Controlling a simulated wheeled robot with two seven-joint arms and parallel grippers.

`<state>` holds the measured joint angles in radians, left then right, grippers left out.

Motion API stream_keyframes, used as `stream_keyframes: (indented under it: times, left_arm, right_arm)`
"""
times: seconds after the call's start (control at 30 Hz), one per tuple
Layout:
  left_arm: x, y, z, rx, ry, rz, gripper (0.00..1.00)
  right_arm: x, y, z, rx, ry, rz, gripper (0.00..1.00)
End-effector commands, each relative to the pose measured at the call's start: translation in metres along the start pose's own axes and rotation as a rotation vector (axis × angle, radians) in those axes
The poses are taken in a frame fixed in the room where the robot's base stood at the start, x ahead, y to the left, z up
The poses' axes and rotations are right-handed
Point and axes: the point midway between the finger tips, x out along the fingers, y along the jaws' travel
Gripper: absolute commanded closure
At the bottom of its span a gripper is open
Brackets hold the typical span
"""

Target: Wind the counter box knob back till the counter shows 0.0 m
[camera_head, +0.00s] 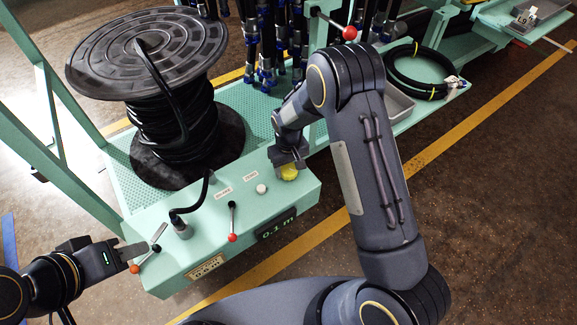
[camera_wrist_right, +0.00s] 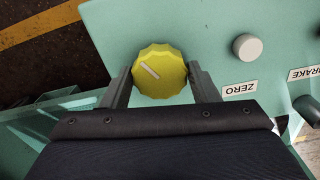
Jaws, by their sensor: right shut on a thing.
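In the right wrist view the knob (camera_wrist_right: 160,72) is scalloped, with a white line running toward upper left. My right gripper (camera_head: 288,166) is shut on the knob, one finger on each side, and shows in the right wrist view (camera_wrist_right: 162,88).
A white button (camera_head: 262,189) marked ZERO is beside the knob. A red-tipped lever (camera_head: 233,222) and a black cable (camera_head: 190,209) stand on the box. A large hose reel (camera_head: 160,80) is behind it. Hanging hoses (camera_head: 270,45) and a coiled hose (camera_head: 418,70) are further back.

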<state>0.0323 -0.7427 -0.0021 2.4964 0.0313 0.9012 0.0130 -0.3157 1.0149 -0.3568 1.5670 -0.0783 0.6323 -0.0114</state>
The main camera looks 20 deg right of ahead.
Motion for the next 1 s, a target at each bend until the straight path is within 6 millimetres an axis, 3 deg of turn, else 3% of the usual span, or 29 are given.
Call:
stream_keyframes:
  times: [1.0]
  left_arm:
    - [-0.0008,0.0004,-0.0004,0.000,0.000,0.000,0.64]
  right_arm:
    - [-0.0005,0.0002,-0.0008,0.071,0.003,0.001,0.69]
